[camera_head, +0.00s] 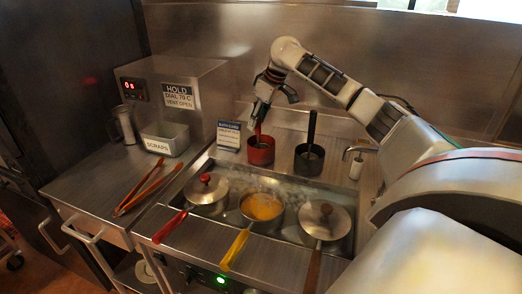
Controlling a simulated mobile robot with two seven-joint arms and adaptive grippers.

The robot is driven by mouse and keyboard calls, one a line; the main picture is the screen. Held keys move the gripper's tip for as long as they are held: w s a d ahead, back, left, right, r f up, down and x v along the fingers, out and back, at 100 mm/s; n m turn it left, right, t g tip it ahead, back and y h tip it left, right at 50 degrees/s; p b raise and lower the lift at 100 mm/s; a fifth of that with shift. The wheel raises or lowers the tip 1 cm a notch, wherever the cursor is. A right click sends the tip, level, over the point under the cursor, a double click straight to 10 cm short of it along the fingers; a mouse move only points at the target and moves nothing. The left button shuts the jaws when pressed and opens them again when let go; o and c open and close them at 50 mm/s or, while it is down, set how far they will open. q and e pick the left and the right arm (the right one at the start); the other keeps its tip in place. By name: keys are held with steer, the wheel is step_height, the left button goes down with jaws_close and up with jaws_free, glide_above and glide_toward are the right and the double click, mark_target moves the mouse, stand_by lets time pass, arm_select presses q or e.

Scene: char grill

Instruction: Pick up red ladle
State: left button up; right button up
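The red ladle (258,129) stands in a red pot (261,152) behind the sink-like bath, its handle pointing up. My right gripper (275,106) is above the red pot, coming from the right, with its fingers apart. One finger is at the top of the ladle handle and hides part of it. I cannot tell whether it touches the handle. My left gripper is not in view.
A black pot (309,160) with a dark handle stands right of the red pot. A small sign (229,135) is to the left. The bath holds several pans, including a yellow-handled one (262,206). Orange tongs (148,189) lie on the left counter near the scraps bin (165,147).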

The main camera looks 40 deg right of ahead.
steer(key=shift+c, duration=0.4)
jaws_close()
